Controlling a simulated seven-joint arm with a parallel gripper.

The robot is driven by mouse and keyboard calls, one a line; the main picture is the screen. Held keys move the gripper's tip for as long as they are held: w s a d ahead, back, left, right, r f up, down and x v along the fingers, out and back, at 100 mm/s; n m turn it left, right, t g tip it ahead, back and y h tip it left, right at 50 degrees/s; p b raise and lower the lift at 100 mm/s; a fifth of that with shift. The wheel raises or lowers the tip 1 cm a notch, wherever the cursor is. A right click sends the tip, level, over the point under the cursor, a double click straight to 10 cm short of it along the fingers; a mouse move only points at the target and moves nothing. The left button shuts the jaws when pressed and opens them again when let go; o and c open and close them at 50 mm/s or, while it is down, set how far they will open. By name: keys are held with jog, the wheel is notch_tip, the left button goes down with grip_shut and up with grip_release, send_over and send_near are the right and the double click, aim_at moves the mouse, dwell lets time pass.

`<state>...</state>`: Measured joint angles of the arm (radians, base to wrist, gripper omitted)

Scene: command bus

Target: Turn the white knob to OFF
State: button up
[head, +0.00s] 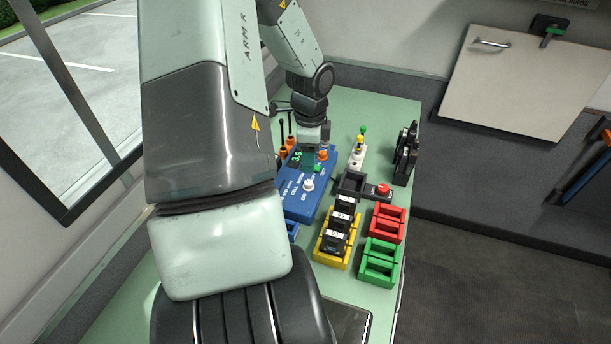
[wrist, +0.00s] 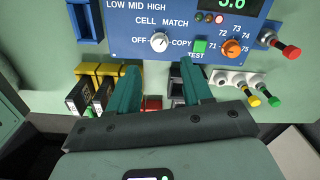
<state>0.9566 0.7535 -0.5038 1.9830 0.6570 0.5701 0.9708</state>
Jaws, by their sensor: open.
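The white knob (wrist: 160,42) sits on a blue panel box (wrist: 118,44), under the words CELL MATCH, with OFF printed to its left and COPY to its right. Which label its pointer faces is too small to tell. In the head view the knob (head: 308,184) is clear of my arm, on the front part of the box. My gripper (wrist: 158,67) is open and empty. Its two teal fingers are apart, on the near side of the knob and not around it.
Beside the knob are a green TEST button (wrist: 200,46) and an orange dial (wrist: 232,48). A red-tipped lever (wrist: 290,52) is at the right. Yellow (head: 330,252), red (head: 388,223) and green (head: 381,262) holders stand on the green bench near the box.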

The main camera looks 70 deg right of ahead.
aim_at(309, 182)
notch_tip(309, 182, down, 8)
jog(key=shift+f, duration=0.1)
jog(key=shift+c, duration=0.2)
grip_shut()
